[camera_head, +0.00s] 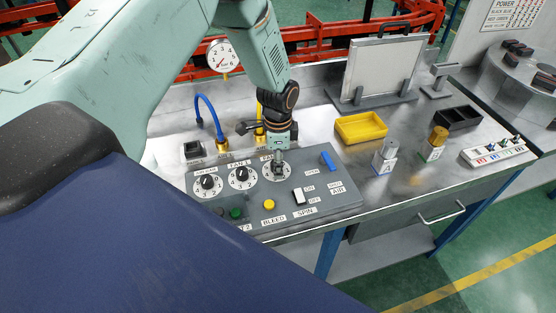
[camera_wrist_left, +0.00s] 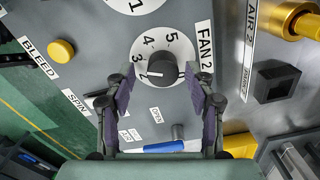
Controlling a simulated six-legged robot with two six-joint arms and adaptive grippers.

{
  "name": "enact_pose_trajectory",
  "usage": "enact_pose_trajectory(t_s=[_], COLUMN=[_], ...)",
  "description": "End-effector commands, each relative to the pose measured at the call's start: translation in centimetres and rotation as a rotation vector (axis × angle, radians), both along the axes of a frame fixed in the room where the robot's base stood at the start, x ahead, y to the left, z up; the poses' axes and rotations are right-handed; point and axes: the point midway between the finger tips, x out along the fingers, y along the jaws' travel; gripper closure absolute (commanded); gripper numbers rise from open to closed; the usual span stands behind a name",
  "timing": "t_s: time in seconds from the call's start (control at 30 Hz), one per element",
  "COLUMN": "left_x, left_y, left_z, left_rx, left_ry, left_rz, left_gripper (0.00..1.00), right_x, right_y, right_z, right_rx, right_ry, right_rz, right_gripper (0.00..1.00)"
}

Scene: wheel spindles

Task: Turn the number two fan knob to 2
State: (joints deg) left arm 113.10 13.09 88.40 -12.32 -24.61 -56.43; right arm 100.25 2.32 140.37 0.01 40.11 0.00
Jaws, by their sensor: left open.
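The FAN 2 knob (camera_wrist_left: 162,68) is a dark round knob on a white numbered dial (camera_wrist_left: 160,45) in the left wrist view. A white mark on the knob lies on its left side, close to the digit 2. My left gripper (camera_wrist_left: 161,72) is open, with one finger on each side of the knob and gaps visible. My right gripper is not in view.
The grey panel (camera_head: 335,198) also holds two other dials, including FAN 1 (camera_head: 242,176), a yellow BLEED button (camera_head: 269,204), a white SPIN switch (camera_head: 298,196) and a blue lever (camera_head: 328,161). A blue hose (camera_head: 209,112) and a yellow tray (camera_head: 360,127) stand behind.

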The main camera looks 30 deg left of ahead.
Motion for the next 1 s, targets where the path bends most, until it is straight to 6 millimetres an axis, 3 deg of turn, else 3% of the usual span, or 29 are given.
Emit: enact_pose_trajectory(t_s=[0.13, 0.73, 1.0], left_x=[0.07, 0.1, 0.07], left_y=[0.11, 0.08, 0.13], left_z=[0.0, 0.05, 0.06], left_rx=[-0.001, -0.001, 0.0], left_ry=[0.001, 0.001, 0.001], left_rz=[0.001, 0.002, 0.004], left_gripper=[0.47, 0.98, 1.0], right_x=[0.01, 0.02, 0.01], right_y=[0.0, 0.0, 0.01], right_z=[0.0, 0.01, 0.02], right_rx=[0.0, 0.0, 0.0], right_ry=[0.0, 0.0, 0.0], right_rz=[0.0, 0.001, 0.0], right_gripper=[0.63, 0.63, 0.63])
